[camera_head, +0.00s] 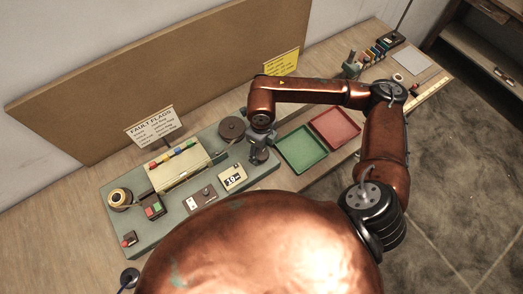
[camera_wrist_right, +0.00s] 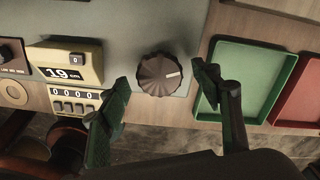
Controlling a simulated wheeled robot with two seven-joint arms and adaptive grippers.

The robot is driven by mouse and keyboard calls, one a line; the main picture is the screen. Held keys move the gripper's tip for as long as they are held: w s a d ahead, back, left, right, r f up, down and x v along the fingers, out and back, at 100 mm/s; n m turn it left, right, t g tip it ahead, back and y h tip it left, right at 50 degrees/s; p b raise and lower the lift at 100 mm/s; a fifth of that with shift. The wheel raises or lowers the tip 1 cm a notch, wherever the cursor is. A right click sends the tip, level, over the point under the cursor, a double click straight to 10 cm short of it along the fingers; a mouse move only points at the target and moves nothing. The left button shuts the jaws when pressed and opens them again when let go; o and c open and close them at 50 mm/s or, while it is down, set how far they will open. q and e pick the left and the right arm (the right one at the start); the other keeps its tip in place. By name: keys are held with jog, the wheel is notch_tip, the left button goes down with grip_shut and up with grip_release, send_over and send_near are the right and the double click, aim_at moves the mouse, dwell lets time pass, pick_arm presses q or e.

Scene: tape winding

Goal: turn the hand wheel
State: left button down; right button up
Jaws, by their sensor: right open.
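The hand wheel (camera_wrist_right: 158,75) is a dark, ribbed round knob with a white mark pointing right in the right wrist view. It sits on the grey-green machine base (camera_head: 152,232). My right gripper (camera_wrist_right: 161,84) is open, with one green-padded finger on each side of the wheel and a visible gap on both sides. In the head view my right gripper (camera_head: 260,143) is over the base's right end and partly covers the wheel there. My left gripper is not in view.
A display (camera_wrist_right: 65,73) reading 19 cm is left of the wheel, with a row of zeros below. A green tray (camera_head: 301,149) and a red tray (camera_head: 335,127) lie to the right. A dark disc (camera_head: 232,127) is close behind the gripper. A "FAULT FLAGS" sign (camera_head: 153,126) stands behind.

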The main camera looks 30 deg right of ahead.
aim_at(261, 153)
notch_tip(261, 153, up, 11)
jog(key=shift+r, duration=0.15)
dwell(1.1)
